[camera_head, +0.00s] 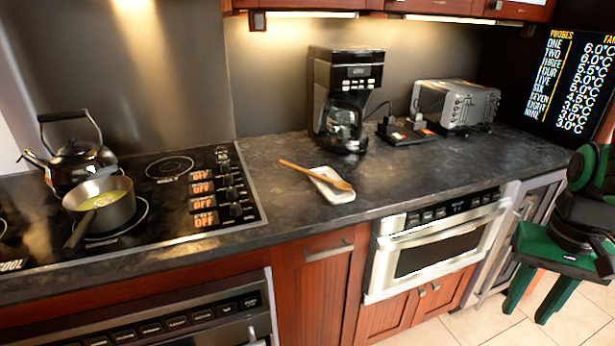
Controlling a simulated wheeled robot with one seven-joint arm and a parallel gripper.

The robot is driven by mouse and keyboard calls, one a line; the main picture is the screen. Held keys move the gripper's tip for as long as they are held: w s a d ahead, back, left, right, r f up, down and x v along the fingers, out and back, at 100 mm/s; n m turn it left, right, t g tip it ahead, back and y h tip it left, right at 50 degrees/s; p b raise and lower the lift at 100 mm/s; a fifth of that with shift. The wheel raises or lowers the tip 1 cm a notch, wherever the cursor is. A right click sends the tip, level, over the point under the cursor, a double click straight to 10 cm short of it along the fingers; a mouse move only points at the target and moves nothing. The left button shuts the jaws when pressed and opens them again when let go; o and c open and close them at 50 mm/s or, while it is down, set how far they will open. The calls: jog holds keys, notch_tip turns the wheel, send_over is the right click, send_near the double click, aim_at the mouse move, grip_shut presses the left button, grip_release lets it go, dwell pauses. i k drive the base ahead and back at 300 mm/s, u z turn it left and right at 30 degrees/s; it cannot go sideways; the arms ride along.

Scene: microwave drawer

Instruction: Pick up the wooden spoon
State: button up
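The wooden spoon (315,175) lies on the dark countertop (265,170). Its bowl end rests on a small white spoon rest (333,188), and its handle points to the back left, past the rest's edge. My gripper (530,306) is at the right edge of the view, green and black, with its fingers pointing down. The two fingers are apart with nothing between them. The gripper is well to the right of the spoon, in front of the cabinets. Nothing hides the spoon.
A black coffee maker (345,95) stands behind the spoon, with a toaster (455,104) farther right. Left is a stove (170,215) with a kettle (75,165) and a pot (100,210). A microwave drawer (440,245) is below the counter. Counter around the spoon is clear.

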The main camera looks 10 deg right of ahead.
aim_at(342, 186)
jog(key=i, duration=0.95)
jog(key=z, duration=0.05)
